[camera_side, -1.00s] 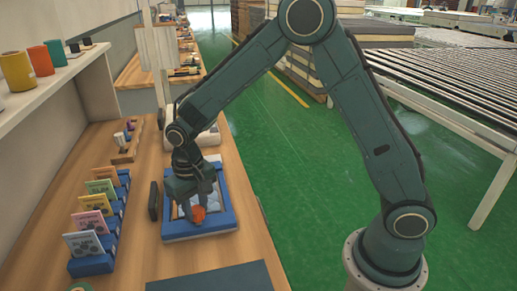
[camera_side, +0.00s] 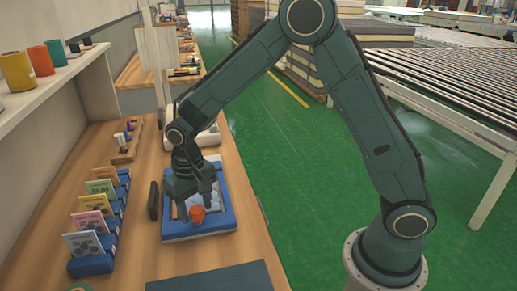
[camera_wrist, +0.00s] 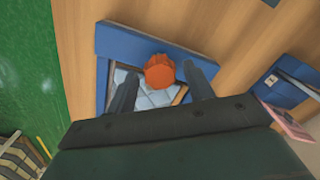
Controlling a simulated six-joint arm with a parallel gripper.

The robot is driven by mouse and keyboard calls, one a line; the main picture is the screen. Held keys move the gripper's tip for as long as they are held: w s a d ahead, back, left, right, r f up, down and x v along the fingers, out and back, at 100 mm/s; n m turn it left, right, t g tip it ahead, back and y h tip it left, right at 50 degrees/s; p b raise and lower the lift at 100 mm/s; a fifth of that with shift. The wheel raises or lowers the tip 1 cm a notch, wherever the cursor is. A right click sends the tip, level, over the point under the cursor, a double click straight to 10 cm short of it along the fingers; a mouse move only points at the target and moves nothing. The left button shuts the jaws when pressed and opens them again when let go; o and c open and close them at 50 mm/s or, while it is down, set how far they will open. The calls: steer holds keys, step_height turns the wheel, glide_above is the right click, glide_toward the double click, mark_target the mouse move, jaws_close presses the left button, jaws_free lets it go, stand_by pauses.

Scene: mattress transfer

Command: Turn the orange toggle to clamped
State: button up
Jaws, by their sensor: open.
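The orange toggle (camera_side: 197,214) is a faceted knob near the front edge of a blue frame (camera_side: 226,224). The frame lies on the wooden table and holds a pale quilted pad. My gripper (camera_side: 195,205) is over the frame, pointing down. In the wrist view the orange toggle (camera_wrist: 160,70) shows between and just beyond the two fingertips (camera_wrist: 163,82), which are spread apart with a gap on each side. The blue frame (camera_wrist: 140,38) surrounds the pad (camera_wrist: 155,98) there. My gripper hides part of the pad. No clamp marking is readable.
A blue rack (camera_side: 92,262) with several coloured cards stands left of the frame. A dark upright object (camera_side: 153,201) stands between them. A dark mat (camera_side: 215,277) lies at the table's front. Bare wood lies between mat and frame.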

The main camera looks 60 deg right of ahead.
mark_target(196, 209)
step_height(196, 209, up, 14)
steer(key=shift+f, duration=0.15)
stand_by(0.5)
stand_by(0.3)
steer(key=s+d+r+n+t, duration=0.1)
steer(key=s+d+r+t, duration=0.2)
steer(key=s, duration=0.4)
steer(key=s+d+r, duration=0.4)
steer(key=s+r, duration=0.1)
steer(key=s, duration=0.1)
steer(key=s+d+f+n+t, duration=0.1)
steer(key=s+d+f+t, duration=0.1)
steer(key=s, duration=0.9)
steer(key=shift+s+d+t, duration=0.3)
steer(key=shift+s+d, duration=0.05)
steer(key=shift+d, duration=0.1)
steer(key=shift+w, duration=0.1)
